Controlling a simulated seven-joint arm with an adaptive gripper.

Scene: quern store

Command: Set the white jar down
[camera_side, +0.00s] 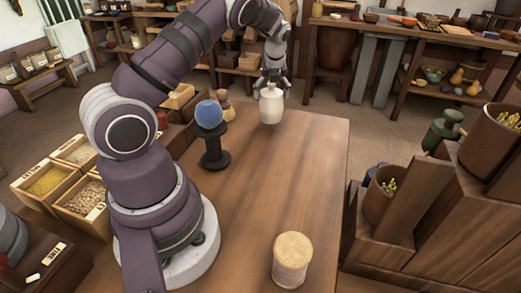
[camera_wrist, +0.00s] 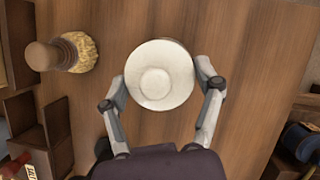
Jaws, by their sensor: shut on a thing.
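The white jar (camera_side: 271,104) is upright at the far end of the wooden table (camera_side: 240,200). My gripper (camera_side: 271,82) is shut on the jar near its top, from above. In the wrist view the jar's round top (camera_wrist: 160,75) lies between the two fingers of my gripper (camera_wrist: 160,88), one on each side. I cannot tell whether the jar's base touches the table or hangs slightly above it.
A blue ball on a dark stand (camera_side: 211,135) stands left of the jar. A wooden-knobbed brush-like thing (camera_wrist: 62,54) is near the jar. A cork-coloured cylinder (camera_side: 292,260) stands at the near end. The table between is clear. Shelves (camera_side: 430,40) stand behind.

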